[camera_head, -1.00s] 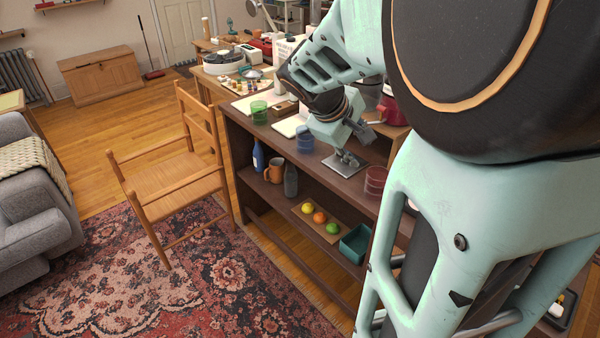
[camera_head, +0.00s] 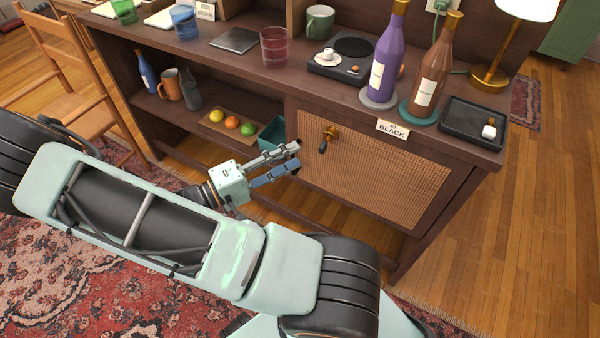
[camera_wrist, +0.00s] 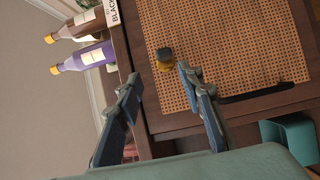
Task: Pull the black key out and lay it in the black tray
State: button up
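The black key (camera_head: 323,145) sits in a brass lock (camera_head: 331,132) on the cane-fronted door (camera_head: 375,175) of the dark cabinet. In the wrist view the black key (camera_wrist: 164,53) and its brass collar (camera_wrist: 165,66) show just beyond my fingertips, between their lines. My gripper (camera_head: 296,158) is open and empty, in front of the door's left edge and left of the key. Its spread fingers also show in the wrist view (camera_wrist: 160,78). The black tray (camera_head: 465,118) lies on the cabinet top at the right end, with a small white object (camera_head: 489,129) in it.
A label reading BLACK (camera_head: 393,130) is on the top's front edge. A purple bottle (camera_head: 387,60) and a brown bottle (camera_head: 434,75) stand on coasters left of the tray. A lamp (camera_head: 490,76) stands behind it. A teal bin (camera_head: 274,134) is on the open shelf near my gripper.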

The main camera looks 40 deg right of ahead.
aim_at(323, 147)
jog(key=shift+h, duration=0.4)
jog(key=shift+s+d+f, duration=0.1)
jog(key=shift+s+d, duration=0.2)
jog(key=shift+d, duration=1.25)
jog(key=shift+s+d+f, duration=0.1)
jog(key=shift+s+d, duration=0.25)
jog(key=shift+d, duration=1.2)
jog(key=shift+s+d+f, duration=0.1)
jog(key=shift+s+d, duration=0.2)
jog(key=shift+d, duration=1.25)
